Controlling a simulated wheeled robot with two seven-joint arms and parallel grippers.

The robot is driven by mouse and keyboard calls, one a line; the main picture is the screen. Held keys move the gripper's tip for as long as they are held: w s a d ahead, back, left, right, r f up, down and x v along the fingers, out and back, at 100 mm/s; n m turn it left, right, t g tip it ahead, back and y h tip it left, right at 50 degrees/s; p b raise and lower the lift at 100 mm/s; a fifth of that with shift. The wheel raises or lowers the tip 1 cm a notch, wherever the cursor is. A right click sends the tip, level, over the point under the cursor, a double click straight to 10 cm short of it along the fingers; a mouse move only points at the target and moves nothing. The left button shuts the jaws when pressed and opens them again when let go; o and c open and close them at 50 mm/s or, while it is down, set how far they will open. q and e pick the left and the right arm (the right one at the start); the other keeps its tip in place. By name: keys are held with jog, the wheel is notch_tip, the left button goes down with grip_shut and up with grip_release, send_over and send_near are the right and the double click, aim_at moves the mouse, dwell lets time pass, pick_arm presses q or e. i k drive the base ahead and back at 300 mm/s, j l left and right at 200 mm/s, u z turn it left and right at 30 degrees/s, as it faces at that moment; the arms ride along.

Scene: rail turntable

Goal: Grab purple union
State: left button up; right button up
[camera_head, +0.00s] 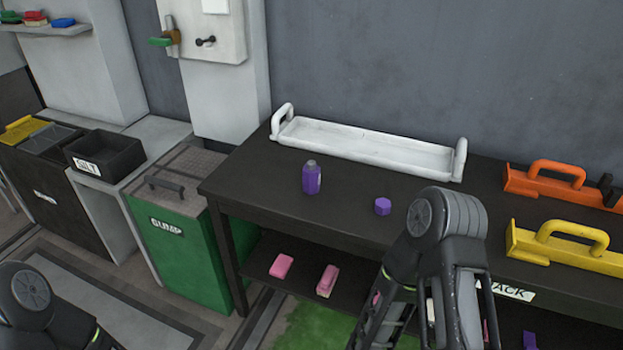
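A purple, bottle-shaped piece with a grey top (312,178) stands upright on the dark table, in front of the white tray. A small purple hexagonal piece (383,206) sits on the table to its right. I cannot tell for certain which of these is the union. Another purple piece (529,340) shows low at the bottom right, partly cut off by the frame edge. My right arm rises in front of the table, right of the small piece, and hides part of the table. My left arm shows at the lower left. Neither gripper's fingertips are in view.
A white handled tray (365,145) lies along the table's back. Orange (560,187) and yellow (565,250) handled blocks are at the right. Pink pieces (327,281) lie on the lower shelf. A green bin (185,240) and a black box (105,158) stand left.

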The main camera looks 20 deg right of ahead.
aim_at(310, 173)
jog(key=i+j, duration=0.4)
jog(key=j, duration=0.15)
jog(key=z, duration=1.9)
